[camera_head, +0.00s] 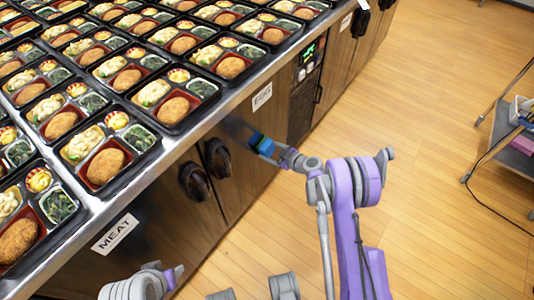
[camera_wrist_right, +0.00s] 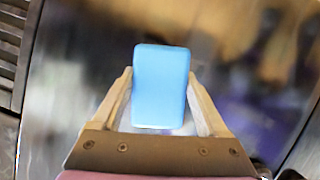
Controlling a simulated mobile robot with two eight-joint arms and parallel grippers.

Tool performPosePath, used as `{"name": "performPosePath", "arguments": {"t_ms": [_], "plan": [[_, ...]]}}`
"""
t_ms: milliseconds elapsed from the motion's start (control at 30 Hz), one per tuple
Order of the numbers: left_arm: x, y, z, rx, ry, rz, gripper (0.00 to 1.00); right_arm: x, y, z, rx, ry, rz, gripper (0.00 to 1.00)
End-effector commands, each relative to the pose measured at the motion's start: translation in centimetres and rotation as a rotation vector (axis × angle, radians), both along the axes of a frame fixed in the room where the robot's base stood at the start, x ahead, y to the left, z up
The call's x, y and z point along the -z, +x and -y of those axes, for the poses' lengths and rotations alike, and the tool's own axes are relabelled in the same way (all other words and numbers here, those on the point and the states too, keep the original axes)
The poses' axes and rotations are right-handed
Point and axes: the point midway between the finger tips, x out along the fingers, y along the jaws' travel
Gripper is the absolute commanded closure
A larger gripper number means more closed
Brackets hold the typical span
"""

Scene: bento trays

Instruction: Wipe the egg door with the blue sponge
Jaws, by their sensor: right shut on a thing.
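The blue sponge (camera_head: 262,144) is held in my right gripper (camera_head: 278,152), in front of the dark wooden egg door (camera_head: 245,170), below the egg label (camera_head: 262,97). In the right wrist view the sponge (camera_wrist_right: 160,85) is upright between the two fingers of the gripper (camera_wrist_right: 165,108), which are shut on its sides. Behind it is a glossy, blurred surface. I cannot tell whether the sponge touches the door. A darker, bluish patch shows on the door beside the sponge. Only part of my left arm shows at the bottom of the head view; its gripper is not visible.
The metal counter (camera_head: 180,150) above the doors holds many bento trays. The meat label (camera_head: 115,233) is at lower left. Dark door handles (camera_head: 195,181) stick out left of the sponge. A panel with a green display (camera_head: 308,52) is to the right.

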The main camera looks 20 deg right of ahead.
Motion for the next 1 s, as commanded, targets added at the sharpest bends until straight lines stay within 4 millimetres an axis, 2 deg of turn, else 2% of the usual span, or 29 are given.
{"name": "performPosePath", "arguments": {"t_ms": [433, 600, 767, 1000], "plan": [[0.4, 0.1, 0.0, 0.000, 0.000, -0.001, 0.50, 0.0, 2.2, 2.4, 0.001, 0.000, 0.000, 0.76], [0.5, 0.1, 0.0, 0.000, 0.000, -0.001, 0.50, 0.0, 2.3, 2.8, 0.001, 0.000, 0.000, 0.76], [0.5, 0.1, 0.0, 0.000, 0.000, -0.001, 0.50, 0.0, 2.0, 2.3, 0.000, 0.001, 0.001, 0.76], [0.5, 0.1, 0.0, 0.000, 0.000, -0.001, 0.50, 0.0, 0.9, 0.6, -0.002, 0.001, 0.000, 0.76]]}}
